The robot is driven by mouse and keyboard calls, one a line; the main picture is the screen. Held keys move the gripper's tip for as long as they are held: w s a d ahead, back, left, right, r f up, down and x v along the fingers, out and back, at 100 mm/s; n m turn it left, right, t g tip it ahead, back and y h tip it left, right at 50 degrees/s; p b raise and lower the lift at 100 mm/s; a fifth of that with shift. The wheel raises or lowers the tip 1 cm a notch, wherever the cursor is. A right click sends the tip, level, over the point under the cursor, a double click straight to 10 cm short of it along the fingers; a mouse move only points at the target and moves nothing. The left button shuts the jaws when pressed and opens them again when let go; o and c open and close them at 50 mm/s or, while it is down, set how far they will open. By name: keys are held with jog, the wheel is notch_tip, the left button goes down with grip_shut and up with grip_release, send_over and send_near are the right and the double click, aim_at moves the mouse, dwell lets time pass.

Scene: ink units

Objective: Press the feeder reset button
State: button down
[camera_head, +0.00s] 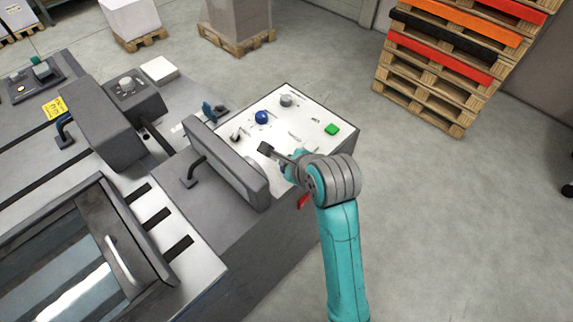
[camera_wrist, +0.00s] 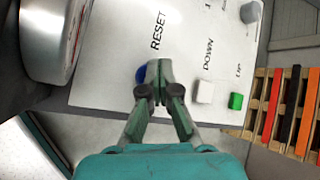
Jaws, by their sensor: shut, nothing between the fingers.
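In the wrist view, a blue button (camera_wrist: 140,73) sits by the printed word RESET on the white control panel (camera_wrist: 120,75). My gripper (camera_wrist: 158,68) is shut and empty, its fingertips over the right part of that button and hiding it. I cannot tell whether they touch it.
A white button (camera_wrist: 204,92) marked DOWN and a green button (camera_wrist: 236,101) marked UP lie to the right. A grey knob (camera_head: 286,100) and a blue knob (camera_head: 262,117) stand farther back. A raised grey guard (camera_head: 228,163) borders the panel's left. Stacked pallets (camera_head: 450,75) stand beyond.

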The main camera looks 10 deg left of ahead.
jog(key=shift+r, duration=0.7)
jog(key=shift+r, duration=2.5)
